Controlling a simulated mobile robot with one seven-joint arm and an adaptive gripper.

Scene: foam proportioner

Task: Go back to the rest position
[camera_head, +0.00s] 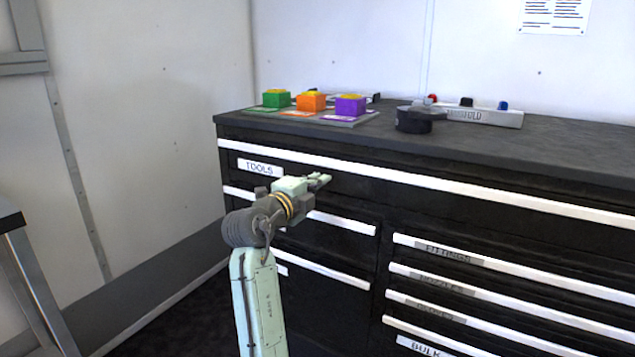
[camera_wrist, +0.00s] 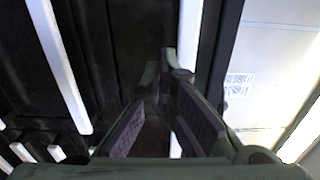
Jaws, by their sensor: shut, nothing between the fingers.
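My gripper (camera_head: 319,180) is in front of the upper left of the black drawer cabinet (camera_head: 340,190), beside the TOOLS label (camera_head: 260,167). It is below the level of the worktop and empty. In the wrist view, the two dark padded fingers (camera_wrist: 160,110) point away from the camera toward the cabinet front and a white drawer handle strip (camera_wrist: 188,40). The fingers are shut with nothing visible between them. Whether the gripper touches the cabinet cannot be told.
A table edge (camera_head: 12,222) is at far left.

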